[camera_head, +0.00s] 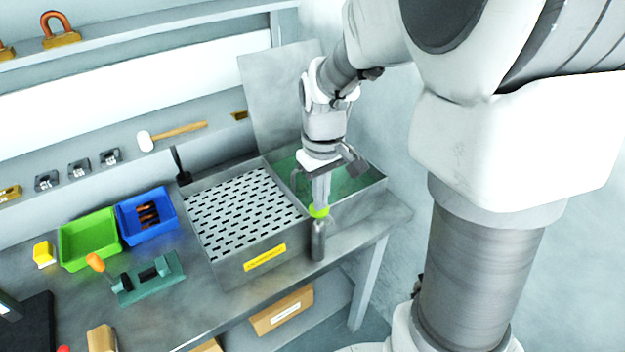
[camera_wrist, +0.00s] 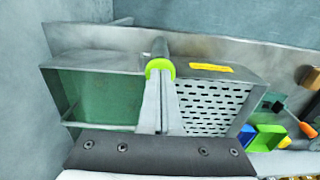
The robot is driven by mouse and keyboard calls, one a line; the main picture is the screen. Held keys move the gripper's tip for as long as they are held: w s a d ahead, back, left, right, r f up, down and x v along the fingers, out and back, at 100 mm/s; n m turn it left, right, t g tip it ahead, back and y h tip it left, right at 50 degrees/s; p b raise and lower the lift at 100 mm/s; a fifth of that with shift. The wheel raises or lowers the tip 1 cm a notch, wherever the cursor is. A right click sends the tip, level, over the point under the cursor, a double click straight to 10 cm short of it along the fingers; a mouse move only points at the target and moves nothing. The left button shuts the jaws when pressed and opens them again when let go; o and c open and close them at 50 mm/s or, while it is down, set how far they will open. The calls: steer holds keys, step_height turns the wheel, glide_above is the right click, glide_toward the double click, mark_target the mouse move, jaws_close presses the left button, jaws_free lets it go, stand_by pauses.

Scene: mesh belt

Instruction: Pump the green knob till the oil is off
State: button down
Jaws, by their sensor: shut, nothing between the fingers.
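The green knob (camera_head: 319,211) tops a grey metal cylinder (camera_head: 318,240) at the front of the metal basin unit. It also shows in the wrist view (camera_wrist: 160,67). My gripper (camera_head: 320,203) is shut and points down, its fingertips at the top of the knob with nothing between them. In the wrist view the closed fingers (camera_wrist: 160,85) reach to the knob; whether they press on it I cannot tell. The perforated tray (camera_head: 245,212) lies left of the knob. The green-bottomed basin (camera_head: 355,196) is behind my gripper, partly hidden by it. No oil can be made out clearly.
A green bin (camera_head: 88,238) and a blue bin (camera_head: 147,214) stand left of the tray. A green vise-like fixture with an orange handle (camera_head: 150,277) is in front of them. A raised metal lid (camera_head: 283,100) stands behind the basins. A cardboard box (camera_head: 282,311) sits on the lower shelf.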

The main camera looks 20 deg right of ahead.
steer(key=shift+f+b, duration=1.05)
steer(key=shift+f, duration=0.4)
steer(key=shift+s, duration=0.15)
steer(key=shift+r+p, duration=0.6)
steer(key=shift+p, duration=0.05)
step_height(320, 180, up, 13)
steer(key=p, duration=0.2)
steer(key=shift+r, duration=0.1)
steer(key=shift+w+d+r+b, duration=0.1)
steer(key=shift+w+r+b, duration=0.2)
steer(key=shift+r, duration=0.35)
steer(key=shift+w+r+b, duration=0.1)
steer(key=shift+r+b, duration=0.3)
steer(key=shift+r, duration=0.2)
